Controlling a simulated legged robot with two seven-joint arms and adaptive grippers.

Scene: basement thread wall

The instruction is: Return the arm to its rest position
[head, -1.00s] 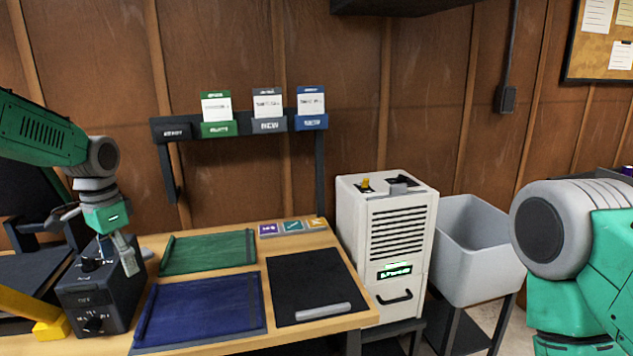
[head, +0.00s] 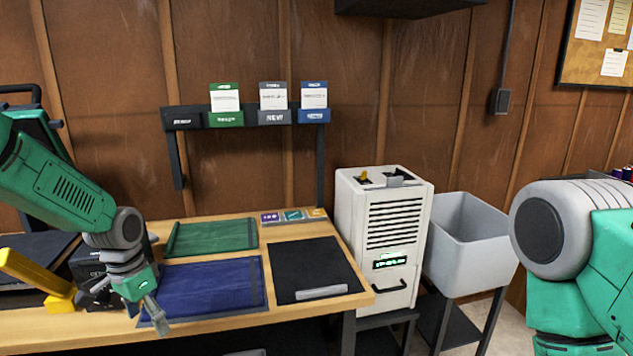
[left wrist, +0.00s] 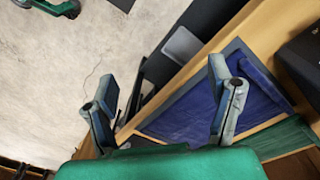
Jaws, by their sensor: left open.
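My left arm (head: 60,180) comes in from the left in the head view. Its gripper (head: 130,310) hangs over the front left part of the wooden table, in front of the dark control box and beside the blue mat (head: 215,284). In the left wrist view the gripper (left wrist: 165,100) has its two fingers wide apart with nothing between them. The blue mat (left wrist: 185,115) and the table edge show below it, with bare floor (left wrist: 70,70) to the left. My right arm (head: 570,250) shows at the right edge; its gripper is out of the picture.
A green mat (head: 212,238) and a black mat (head: 315,265) lie on the table. A yellow bar (head: 35,280) and a dark box (head: 85,265) stand at the left. A white machine (head: 390,240) and a grey bin (head: 468,240) stand right of the table. A card rack (head: 245,118) hangs behind.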

